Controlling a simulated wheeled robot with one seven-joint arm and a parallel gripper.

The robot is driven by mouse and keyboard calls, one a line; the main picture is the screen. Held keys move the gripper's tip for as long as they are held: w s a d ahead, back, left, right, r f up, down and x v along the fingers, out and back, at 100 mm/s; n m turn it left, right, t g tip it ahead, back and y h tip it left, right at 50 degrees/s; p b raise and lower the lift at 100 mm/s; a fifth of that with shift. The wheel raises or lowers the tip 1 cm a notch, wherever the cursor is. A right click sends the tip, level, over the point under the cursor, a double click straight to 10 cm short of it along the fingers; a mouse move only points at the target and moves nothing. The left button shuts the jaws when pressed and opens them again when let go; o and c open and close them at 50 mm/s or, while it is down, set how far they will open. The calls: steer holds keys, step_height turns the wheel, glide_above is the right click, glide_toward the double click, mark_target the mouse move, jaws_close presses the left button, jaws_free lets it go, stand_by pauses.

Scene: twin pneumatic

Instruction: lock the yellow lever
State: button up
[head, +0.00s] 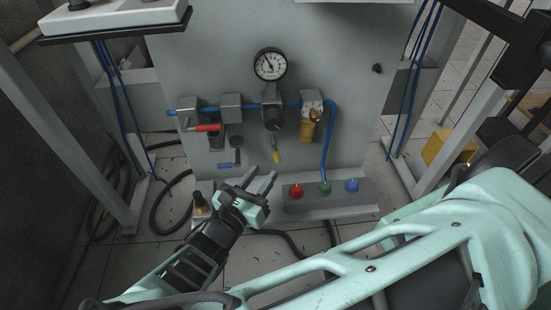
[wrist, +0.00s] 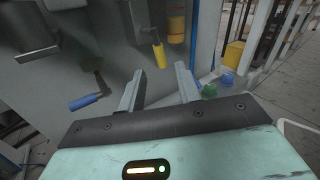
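The yellow lever (head: 277,157) hangs down on the grey panel below the middle regulator, slightly tilted. In the wrist view the yellow lever (wrist: 159,54) is just beyond my fingers, above the gap between them. My gripper (head: 262,182) is in front of the panel, below and a little left of the yellow lever, with its fingers pointing up toward it. In the wrist view my gripper (wrist: 160,82) has its two fingers spread apart with nothing between them. The fingers do not appear to touch the lever.
A blue lever (head: 229,165) lies roughly level to the left of the yellow one. A red lever (head: 207,128) sits higher left. A pressure gauge (head: 270,64) and blue pipe (head: 327,140) are above and right. A button box with red (head: 296,191), green and blue buttons is lower right.

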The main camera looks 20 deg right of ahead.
mark_target(275, 157)
steer(key=b+x, duration=0.2)
steer(key=x, duration=0.4)
steer(key=shift+d+f, duration=0.15)
steer(key=shift+x, duration=0.8)
steer(key=shift+r, duration=0.2)
jaws_close()
